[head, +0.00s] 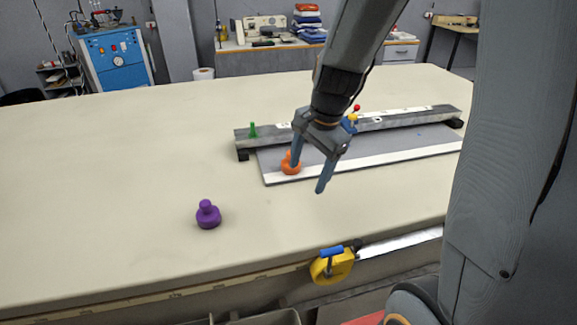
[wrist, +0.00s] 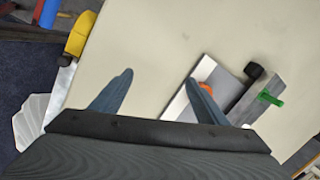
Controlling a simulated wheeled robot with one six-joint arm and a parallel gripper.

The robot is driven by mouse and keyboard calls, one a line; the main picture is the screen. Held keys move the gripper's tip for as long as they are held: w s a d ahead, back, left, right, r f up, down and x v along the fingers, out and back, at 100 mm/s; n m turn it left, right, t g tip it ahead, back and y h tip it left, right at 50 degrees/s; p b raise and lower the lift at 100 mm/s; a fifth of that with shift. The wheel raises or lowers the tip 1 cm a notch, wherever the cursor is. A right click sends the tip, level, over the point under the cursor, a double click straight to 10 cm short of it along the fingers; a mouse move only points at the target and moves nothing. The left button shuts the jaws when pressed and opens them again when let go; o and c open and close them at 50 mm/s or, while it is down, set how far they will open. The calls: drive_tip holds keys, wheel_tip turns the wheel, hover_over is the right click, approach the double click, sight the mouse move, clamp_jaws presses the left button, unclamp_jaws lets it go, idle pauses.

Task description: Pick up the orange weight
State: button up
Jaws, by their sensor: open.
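The orange weight (head: 291,165) stands on the front left part of the grey board, close to its white edge strip. My gripper (head: 308,178) is open and empty. In the head view its left finger overlaps the weight and hides part of it, while the other finger is out to the right over the cloth. In the wrist view the two blue fingers (wrist: 158,80) are wide apart. The orange weight (wrist: 207,89) shows there just behind the right finger, which covers part of it, so it is not between the fingers. I cannot tell whether the finger touches it.
A purple weight (head: 208,215) stands on the cloth table (head: 120,180) to the left. A grey rail (head: 390,122) with a green peg (head: 253,130) and red and yellow pins runs behind the board (head: 400,150). A yellow clamp (head: 332,266) grips the front edge.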

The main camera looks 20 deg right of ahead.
drive_tip(key=w+m, duration=0.4)
drive_tip(key=w+d+m+y, duration=0.1)
drive_tip(key=w+m, duration=0.3)
drive_tip(key=m, duration=0.1)
drive_tip(key=w+m+t+y, duration=0.1)
drive_tip(key=w+m, duration=0.3)
drive_tip(key=m, duration=0.1)
drive_tip(key=shift+w+d+f+b, duration=0.15)
drive_tip(key=shift+w+f+b, duration=0.15)
drive_tip(key=shift+f+b, duration=0.1)
drive_tip(key=shift+p+x, duration=0.65)
drive_tip(key=shift+x, duration=2.55)
clamp_jaws()
